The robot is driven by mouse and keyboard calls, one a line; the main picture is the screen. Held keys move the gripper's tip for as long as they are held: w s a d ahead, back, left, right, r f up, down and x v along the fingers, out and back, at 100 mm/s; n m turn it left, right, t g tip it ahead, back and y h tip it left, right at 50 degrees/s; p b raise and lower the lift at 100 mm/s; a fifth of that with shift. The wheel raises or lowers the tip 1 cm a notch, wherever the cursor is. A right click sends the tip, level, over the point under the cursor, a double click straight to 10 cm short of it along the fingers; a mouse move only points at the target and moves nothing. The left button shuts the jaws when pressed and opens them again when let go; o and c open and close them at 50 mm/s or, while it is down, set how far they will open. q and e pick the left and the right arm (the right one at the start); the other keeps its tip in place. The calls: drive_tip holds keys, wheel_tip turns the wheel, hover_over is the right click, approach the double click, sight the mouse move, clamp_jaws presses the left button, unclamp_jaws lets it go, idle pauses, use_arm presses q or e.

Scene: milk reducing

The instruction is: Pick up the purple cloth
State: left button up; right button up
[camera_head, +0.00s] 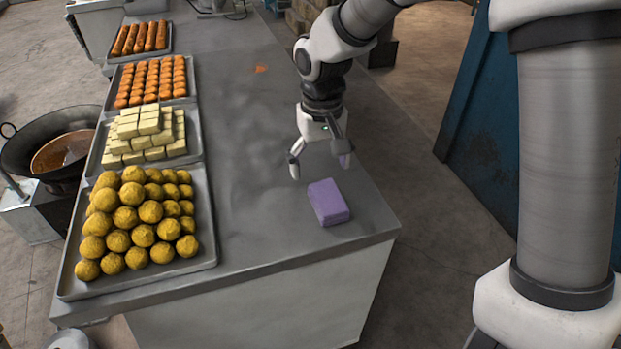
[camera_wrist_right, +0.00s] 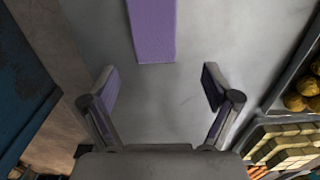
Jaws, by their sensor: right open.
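The purple cloth (camera_head: 328,202) is a folded, block-like bundle lying on the grey counter near its front right corner. In the right wrist view the cloth (camera_wrist_right: 153,30) lies beyond the fingertips, a little left of the middle, and its far end is cut off by the top edge. My right gripper (camera_head: 320,165) points down just behind the cloth in the head view, above the counter. Its fingers (camera_wrist_right: 160,88) are spread wide with nothing between them, and they do not touch the cloth. My left gripper is not in view.
The counter (camera_head: 245,215) is bare around the cloth. Trays of yellow balls (camera_head: 138,220), pale blocks (camera_head: 145,135) and orange sweets (camera_head: 150,80) line its left side. A pan (camera_head: 55,150) stands left of the counter. A blue panel (camera_head: 490,130) stands to the right.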

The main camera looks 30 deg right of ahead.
sight(329, 197)
drive_tip(key=s, duration=0.1)
drive_tip(key=s+f+p, duration=0.1)
drive_tip(key=s, duration=0.1)
drive_tip(key=s+f, duration=0.1)
drive_tip(key=shift+s+a+p, duration=0.15)
drive_tip(key=shift+a+p, duration=0.1)
drive_tip(key=shift+p, duration=0.05)
drive_tip(key=f, duration=0.1)
drive_tip(key=w+f, duration=0.1)
drive_tip(key=f, duration=0.2)
drive_tip(key=shift+w+d+f+p, duration=0.15)
drive_tip(key=shift+w+d+p, duration=0.05)
drive_tip(key=shift+d+p, duration=0.1)
drive_tip(key=shift+w+f, duration=0.1)
drive_tip(key=shift+w, duration=0.1)
drive_tip(key=shift+s+a, duration=0.1)
drive_tip(key=shift+s+r, duration=0.2)
drive_tip(key=shift+s, duration=0.05)
drive_tip(key=c, duration=0.6)
drive_tip(key=shift+s+a+r, duration=0.1)
drive_tip(key=shift+s, duration=0.15)
drive_tip(key=c, duration=0.6)
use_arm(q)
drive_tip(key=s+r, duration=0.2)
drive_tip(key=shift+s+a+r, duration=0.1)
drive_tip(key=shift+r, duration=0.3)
use_arm(e)
drive_tip(key=shift+w, duration=0.1)
drive_tip(key=shift+c, duration=0.2)
